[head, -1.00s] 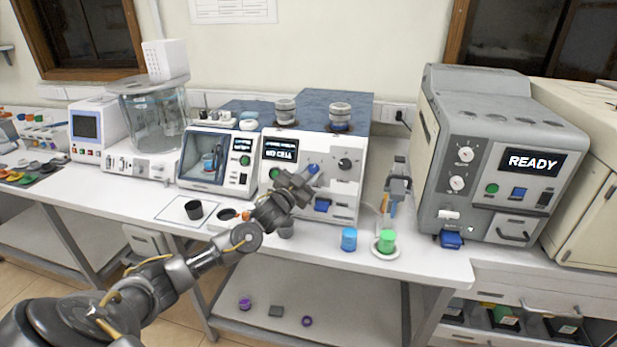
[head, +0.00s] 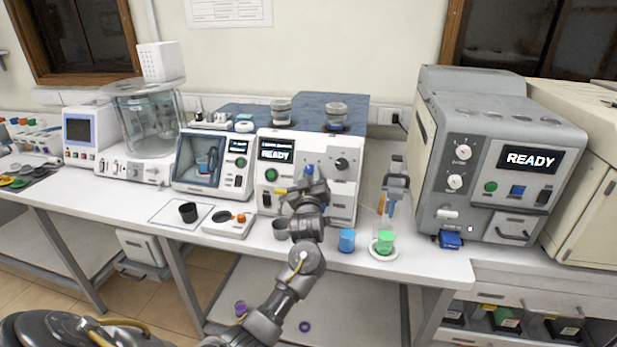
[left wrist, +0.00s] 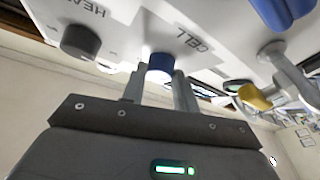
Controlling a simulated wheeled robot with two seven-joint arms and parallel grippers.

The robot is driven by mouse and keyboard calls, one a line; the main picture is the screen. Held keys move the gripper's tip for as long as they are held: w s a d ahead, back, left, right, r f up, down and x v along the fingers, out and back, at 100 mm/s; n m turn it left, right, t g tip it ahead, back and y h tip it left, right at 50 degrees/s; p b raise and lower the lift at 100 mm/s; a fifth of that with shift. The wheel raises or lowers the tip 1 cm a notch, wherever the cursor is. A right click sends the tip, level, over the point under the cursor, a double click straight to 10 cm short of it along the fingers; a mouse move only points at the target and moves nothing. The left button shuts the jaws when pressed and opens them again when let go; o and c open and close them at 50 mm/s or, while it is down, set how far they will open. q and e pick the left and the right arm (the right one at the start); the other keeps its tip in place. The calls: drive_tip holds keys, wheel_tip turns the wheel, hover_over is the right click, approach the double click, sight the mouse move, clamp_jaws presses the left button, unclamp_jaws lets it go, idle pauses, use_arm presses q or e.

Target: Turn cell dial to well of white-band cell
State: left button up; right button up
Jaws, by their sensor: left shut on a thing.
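The white cell instrument (head: 262,205) stands mid-bench, and its screen reads READY. Its blue dial (head: 309,169), by the word CELL in the left wrist view (left wrist: 160,65), is between my left fingers. My left gripper (head: 308,181) is shut on the dial, its fingers at the dial's two sides in the left wrist view (left wrist: 158,88). The dial's pointer and well marks cannot be made out. My right gripper is out of view.
A black knob (head: 341,164) is right of the dial. A blue cup (head: 346,240), a green cup (head: 385,242) on a white dish and a grey cup (head: 280,229) stand in front. A large grey machine (head: 500,150) is at right.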

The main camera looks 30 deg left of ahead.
use_arm(q)
drive_tip(key=shift+d+n+g+y, duration=0.1)
drive_tip(key=shift+n+g+y, duration=0.2)
drive_tip(key=shift+n, duration=0.6)
drive_tip(key=shift+r+n+g+y, duration=0.1)
drive_tip(key=shift+n+g+y, duration=0.2)
drive_tip(key=o, duration=1)
drive_tip(key=shift+c, duration=0.2)
drive_tip(key=shift+s+d+f, duration=0.2)
drive_tip(key=shift+s, duration=0.05)
drive_tip(key=b+v, duration=0.2)
drive_tip(key=v, duration=0.8)
drive_tip(key=shift+b, duration=0.4)
drive_tip(key=shift+r, duration=0.1)
